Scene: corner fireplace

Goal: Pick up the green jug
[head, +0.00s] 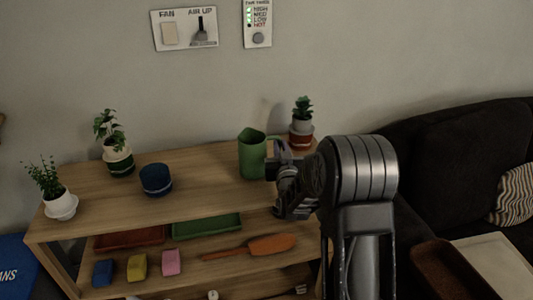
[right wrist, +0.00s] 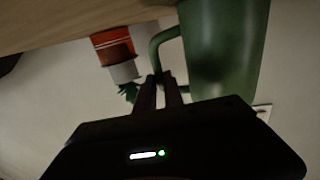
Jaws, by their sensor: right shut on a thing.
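The green jug (head: 252,156) is upright at the right part of the wooden shelf top, near the wall. My right gripper (head: 272,168) is at the jug's right side, where the handle is. In the right wrist view the fingers (right wrist: 160,88) are shut on the handle of the jug (right wrist: 222,50), which fills the upper right of that picture. The jug's base is cut off there, and I cannot tell whether it touches the shelf. My left gripper is not in view.
A succulent in a red-and-grey pot (head: 301,132) stands close behind the gripper; its pot also shows in the wrist view (right wrist: 114,46). A dark blue pot (head: 155,180) and two potted plants stand further left on the shelf top (head: 200,168). A dark sofa (head: 450,150) is at right.

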